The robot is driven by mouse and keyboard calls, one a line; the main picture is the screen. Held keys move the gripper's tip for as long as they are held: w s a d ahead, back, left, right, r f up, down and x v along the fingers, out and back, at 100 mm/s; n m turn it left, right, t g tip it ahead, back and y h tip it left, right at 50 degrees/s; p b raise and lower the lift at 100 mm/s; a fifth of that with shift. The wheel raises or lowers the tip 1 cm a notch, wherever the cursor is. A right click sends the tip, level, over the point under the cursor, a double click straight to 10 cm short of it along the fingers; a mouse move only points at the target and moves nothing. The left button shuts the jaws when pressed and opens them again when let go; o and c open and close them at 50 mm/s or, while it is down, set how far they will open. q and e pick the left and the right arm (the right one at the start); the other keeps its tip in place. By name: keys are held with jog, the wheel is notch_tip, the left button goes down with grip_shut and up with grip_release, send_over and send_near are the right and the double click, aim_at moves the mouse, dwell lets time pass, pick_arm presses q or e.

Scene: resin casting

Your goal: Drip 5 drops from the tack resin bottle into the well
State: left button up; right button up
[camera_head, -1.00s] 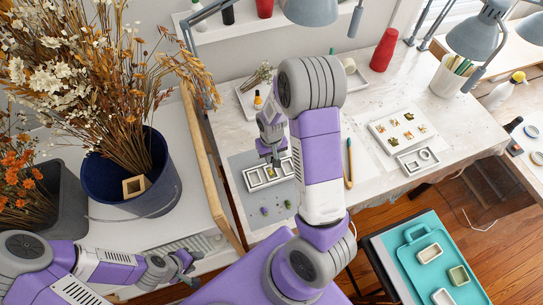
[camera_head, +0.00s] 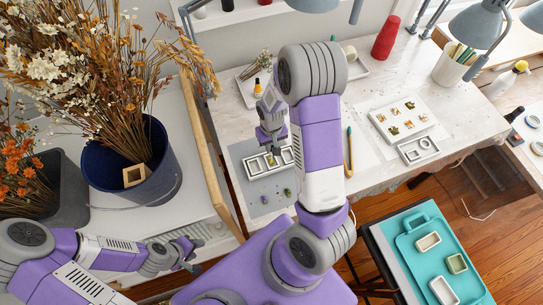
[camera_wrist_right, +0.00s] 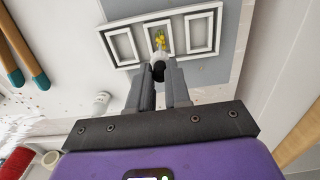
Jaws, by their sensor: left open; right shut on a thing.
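The white mold tray (camera_head: 249,169) lies on a grey mat, with several rectangular frames side by side. In the right wrist view the tray (camera_wrist_right: 112,27) shows a middle compartment with a yellow flower in it. My right gripper (camera_wrist_right: 158,88) is shut on a small bottle (camera_wrist_right: 159,58), apparently the tack resin bottle. Its pale end with a dark centre shows between the fingers, over the middle compartment; no drop can be made out. In the head view my right gripper (camera_head: 272,146) is just above the tray, hiding part of it. My left gripper (camera_head: 190,260) is open and empty at lower left.
Dried flowers stand in a blue pot (camera_head: 165,185) at left. An amber bottle (camera_head: 258,88) stands at the back. Tweezers (camera_head: 349,150) and a white tray of small pieces (camera_head: 382,124) lie right. A teal tray (camera_head: 413,270) is at lower right.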

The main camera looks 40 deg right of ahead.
jog(key=shift+r, duration=0.1)
dwell(0.5)
jog(key=shift+r+p, duration=1.6)
jog(key=shift+r, duration=0.35)
jog(key=shift+f, duration=0.1)
